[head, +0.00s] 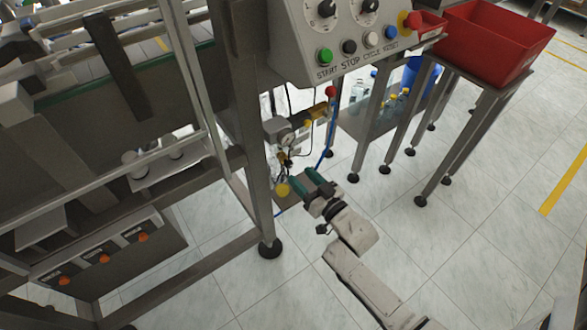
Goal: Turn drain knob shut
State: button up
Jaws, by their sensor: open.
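A small yellow knob (282,189), which looks like the drain knob, sits at the bottom of the air unit (283,133) on the machine frame's leg. Its turn position is too small to read. My gripper (299,179), with green finger pads, reaches up from the lower right. It is open, and its fingertips are just right of the yellow knob in the picture. I see no knob between the fingers, and I cannot tell the gap in depth.
A red-topped valve (330,92) and a blue hose (326,145) are above my gripper. The control panel (345,40) overhangs the air unit. A steel stand (466,130) with a red bin (497,42) is at right. The tiled floor (450,240) at lower right is clear.

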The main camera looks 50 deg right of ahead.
aim_at(291, 166)
jog(key=shift+x, duration=2.35)
grip_shut()
